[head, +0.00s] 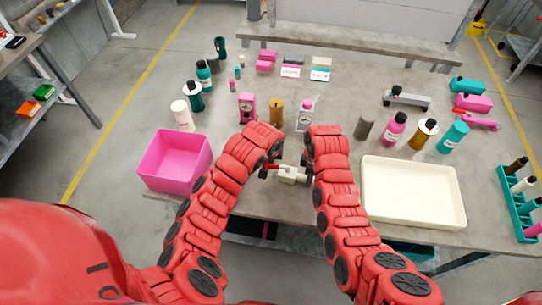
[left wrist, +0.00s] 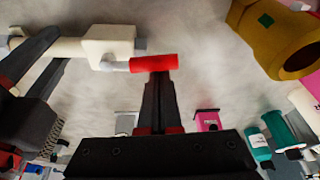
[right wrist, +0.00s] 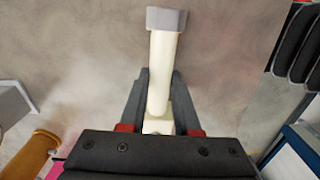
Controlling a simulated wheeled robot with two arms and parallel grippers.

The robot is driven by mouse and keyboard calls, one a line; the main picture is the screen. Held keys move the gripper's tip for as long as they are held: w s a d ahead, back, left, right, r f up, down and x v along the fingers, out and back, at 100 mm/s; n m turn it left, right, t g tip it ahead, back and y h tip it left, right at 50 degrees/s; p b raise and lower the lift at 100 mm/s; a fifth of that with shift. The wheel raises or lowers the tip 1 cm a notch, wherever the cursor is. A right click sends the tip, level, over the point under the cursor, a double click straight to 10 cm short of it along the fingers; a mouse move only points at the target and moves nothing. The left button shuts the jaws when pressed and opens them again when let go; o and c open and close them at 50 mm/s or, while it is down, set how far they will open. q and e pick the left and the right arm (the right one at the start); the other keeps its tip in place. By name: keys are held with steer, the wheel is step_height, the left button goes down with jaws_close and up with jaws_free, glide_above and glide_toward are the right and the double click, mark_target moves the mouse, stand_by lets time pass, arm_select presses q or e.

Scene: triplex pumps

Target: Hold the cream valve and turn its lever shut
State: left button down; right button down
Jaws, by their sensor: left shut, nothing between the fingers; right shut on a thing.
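The cream valve (head: 292,174) lies near the front middle of the grey table, between my two grippers. Its cream body (left wrist: 108,45) and red lever (left wrist: 155,63) show in the left wrist view; the lever sticks out sideways from the body on a grey stem. My right gripper (right wrist: 160,95) is shut on the cream pipe of the valve, one finger on each side; the pipe's grey end (right wrist: 166,20) stays free. My left gripper (left wrist: 160,80) is shut and empty, its fingertips right at the red lever's side. Whether they touch it I cannot tell.
A pink bin (head: 160,178) stands to the left and a cream tray (head: 413,218) to the right. Behind the valve stand a brown cylinder (head: 277,112) and a pink gauge block (head: 247,108). Several bottles stand further right. The table just around the valve is clear.

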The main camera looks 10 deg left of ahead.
arm_select(q)
steer(key=shift+s, duration=0.6)
stand_by(0.6)
steer(key=shift+s, duration=0.65)
steer(key=shift+s+d, duration=0.25)
steer(key=shift+s, duration=0.35)
steer(key=shift+s+d, duration=0.25)
steer(key=shift+s, duration=0.3)
steer(key=shift+s+d, duration=0.8)
steer(key=shift+d, duration=0.1)
steer(key=shift+s+d+n+y, duration=0.2)
steer(key=shift+d+n, duration=0.1)
steer(key=shift+n, duration=0.3)
steer(key=shift+s+d+n+y, duration=0.1)
steer(key=shift+d+n+y, duration=0.15)
steer(key=shift+n, duration=0.35)
steer(key=shift+d, duration=0.2)
steer(key=shift+s+d+n, duration=0.1)
steer(key=shift+n, duration=0.2)
arm_select(e)
steer(key=shift+a, duration=0.2)
